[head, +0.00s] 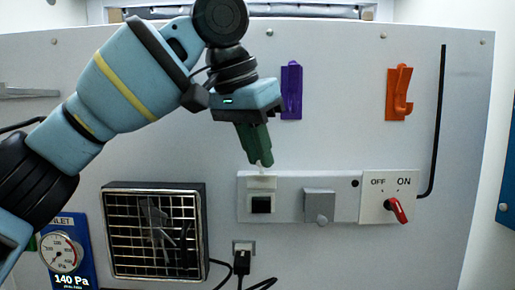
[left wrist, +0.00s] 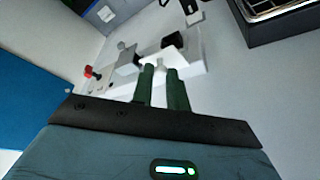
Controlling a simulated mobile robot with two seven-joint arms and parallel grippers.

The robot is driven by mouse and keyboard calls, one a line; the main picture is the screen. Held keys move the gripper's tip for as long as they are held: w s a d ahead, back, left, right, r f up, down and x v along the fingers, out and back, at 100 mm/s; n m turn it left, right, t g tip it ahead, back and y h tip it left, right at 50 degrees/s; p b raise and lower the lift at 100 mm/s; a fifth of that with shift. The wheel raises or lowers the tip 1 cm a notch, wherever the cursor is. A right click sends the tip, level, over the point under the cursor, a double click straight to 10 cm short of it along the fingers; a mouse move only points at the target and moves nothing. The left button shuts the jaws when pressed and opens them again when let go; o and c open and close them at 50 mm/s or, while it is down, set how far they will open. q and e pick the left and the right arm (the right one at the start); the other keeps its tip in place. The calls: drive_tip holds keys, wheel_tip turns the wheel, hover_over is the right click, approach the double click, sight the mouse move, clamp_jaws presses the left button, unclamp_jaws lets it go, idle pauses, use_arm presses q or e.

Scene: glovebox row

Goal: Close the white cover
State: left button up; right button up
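The white cover (head: 262,183) is raised on the wall strip, above a dark square button (head: 261,204) that lies uncovered. My left gripper (head: 262,162) points down from above, its green fingertips just over the cover's upper edge. In the left wrist view, the two fingers (left wrist: 160,75) are parted by a narrow gap. A small pale piece shows between the tips, and the dark button (left wrist: 172,40) is beyond them. I cannot tell whether the fingers touch the cover. My right gripper is in neither view.
To the right on the strip are a grey cover (head: 320,205) and an OFF/ON switch with a red knob (head: 397,210). A vent grille (head: 155,232) is at lower left. Purple (head: 291,91) and orange (head: 398,93) hooks hang above. A black plug (head: 242,262) sits below.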

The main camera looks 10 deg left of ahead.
use_arm(q)
clamp_jaws()
